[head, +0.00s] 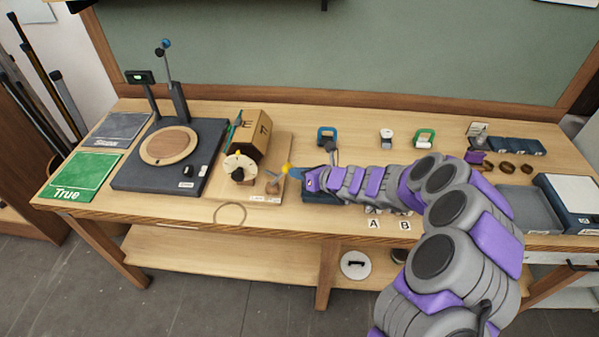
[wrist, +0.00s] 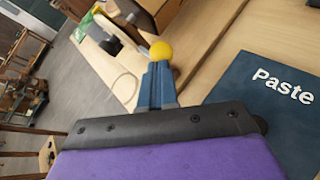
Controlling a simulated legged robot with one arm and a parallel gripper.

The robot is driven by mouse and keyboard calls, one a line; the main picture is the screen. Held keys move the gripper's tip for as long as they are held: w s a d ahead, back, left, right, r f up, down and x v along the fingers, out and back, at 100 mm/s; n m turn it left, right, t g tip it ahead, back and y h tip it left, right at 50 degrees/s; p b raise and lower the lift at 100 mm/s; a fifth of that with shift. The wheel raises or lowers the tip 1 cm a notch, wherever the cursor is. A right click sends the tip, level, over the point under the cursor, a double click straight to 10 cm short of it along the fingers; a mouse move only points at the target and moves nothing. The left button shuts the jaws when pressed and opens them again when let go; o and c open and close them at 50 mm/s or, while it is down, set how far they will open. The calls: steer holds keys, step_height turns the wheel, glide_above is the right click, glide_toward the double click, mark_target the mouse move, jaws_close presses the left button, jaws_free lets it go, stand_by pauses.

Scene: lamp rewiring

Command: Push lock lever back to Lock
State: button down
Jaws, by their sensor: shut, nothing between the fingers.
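A yellow ball knob (head: 286,168) sits above the right part of a wooden fixture board (head: 285,147). It seems to top a short lever whose wooden base (head: 272,187) stands near small labels at the board's front edge; the label text is too small to read. My gripper (head: 295,173) has its blue fingers shut with nothing between them, coming from the right, with the tips right at the knob. In the wrist view the knob (wrist: 160,51) shows just beyond the fingertips (wrist: 159,70). I cannot tell whether they touch. My fingers hide part of the lever.
Left of the lever are a white dial with a black knob (head: 238,168) and a tan box (head: 252,135). A dark scale-like device (head: 205,135) stands further left. A dark "Paste" pad (wrist: 275,100) lies right of my fingers. A ring (head: 230,214) is at the front edge.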

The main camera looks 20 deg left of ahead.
steer(key=s+a+r+n+h+p, duration=0.1)
steer(key=a+r+h+p, duration=0.3)
steer(key=p, duration=0.3)
steer(key=shift+a+r+p, duration=0.15)
steer(key=shift+a+p, duration=0.05)
steer(key=shift+p, duration=0.2)
stand_by(0.3)
steer(key=shift+a, duration=0.1)
